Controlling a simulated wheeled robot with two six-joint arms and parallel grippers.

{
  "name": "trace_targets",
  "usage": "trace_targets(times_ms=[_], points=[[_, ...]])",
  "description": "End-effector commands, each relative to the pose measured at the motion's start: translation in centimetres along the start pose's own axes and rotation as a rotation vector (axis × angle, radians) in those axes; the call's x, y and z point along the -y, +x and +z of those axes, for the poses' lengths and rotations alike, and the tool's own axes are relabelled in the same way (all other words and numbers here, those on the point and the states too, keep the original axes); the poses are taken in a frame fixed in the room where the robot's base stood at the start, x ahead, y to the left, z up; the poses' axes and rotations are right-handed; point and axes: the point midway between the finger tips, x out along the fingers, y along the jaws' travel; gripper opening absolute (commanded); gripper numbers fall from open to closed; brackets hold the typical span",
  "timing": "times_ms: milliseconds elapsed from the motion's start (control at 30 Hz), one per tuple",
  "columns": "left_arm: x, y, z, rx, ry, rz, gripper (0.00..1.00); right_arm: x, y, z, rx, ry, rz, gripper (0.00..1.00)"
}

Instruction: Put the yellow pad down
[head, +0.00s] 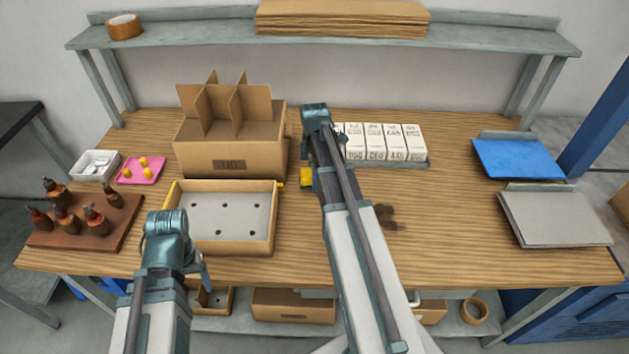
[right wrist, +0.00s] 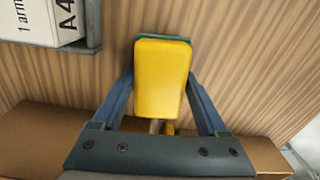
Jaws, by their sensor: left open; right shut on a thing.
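The yellow pad (right wrist: 162,75) has a green edge along its far side. My right gripper (right wrist: 160,92) is shut on it, with one blue finger on each side. In the head view the pad (head: 306,178) shows just right of the cardboard box, partly hidden by my right arm. I cannot tell whether it touches the wooden table. My left gripper (head: 203,268) is at the front left, by the front edge of the shallow tray; its fingers are mostly hidden and it is open.
A cardboard box with dividers (head: 228,155) stands left of the pad, with a shallow tray (head: 270,245) before it. White labelled boxes (head: 385,142) stand on a grey tray to the right. A dark stain (head: 386,216) marks the table. The table's right middle (head: 440,220) is clear.

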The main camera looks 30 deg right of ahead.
Motion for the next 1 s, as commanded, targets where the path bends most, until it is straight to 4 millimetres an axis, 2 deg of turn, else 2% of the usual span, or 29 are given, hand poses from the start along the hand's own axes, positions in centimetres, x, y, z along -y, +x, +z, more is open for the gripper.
trace_targets(times_ms=[200,467,500,633,1000], points=[[0.01,-0.13,0.01,0.000,0.000,0.000,0.76,0.01,-0.13,0.01,0.000,0.000,0.000,0.00],[-0.06,0.69,-0.04,0.000,0.000,0.000,0.76,0.01,0.70,0.02,0.000,0.000,0.000,0.00],[-0.07,0.69,-0.04,0.000,0.000,0.000,0.76,0.00,0.69,0.02,0.000,0.000,0.000,0.78],[-0.05,0.56,-0.03,0.000,0.000,0.000,0.76,0.00,0.57,0.02,0.000,0.000,0.000,1.00],[-0.02,0.19,-0.01,0.000,0.000,0.000,0.76,0.01,0.19,0.01,0.000,0.000,0.000,1.00]])
